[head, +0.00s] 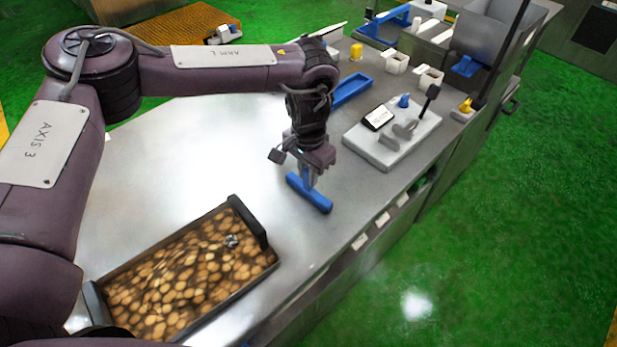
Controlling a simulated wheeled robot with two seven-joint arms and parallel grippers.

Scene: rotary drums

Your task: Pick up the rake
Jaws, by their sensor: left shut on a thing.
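A blue tool that I take to be the rake (312,196) is at the middle of the steel table. Its wide blue bar points down, and a short blue stem rises from it into the jaws. My left gripper (307,167) is directly above the bar, pointing down and shut on the stem. I cannot tell whether the bar touches the table or hangs just above it. The fingertips are small and partly hidden by the wrist. My right gripper is not in view.
A dark tray (264,222) full of round brown pieces sits at the front left. A white control panel (392,136) with a black lever stands to the right. A blue tray (352,89) lies behind the arm. The table (165,150) is bare left of the gripper.

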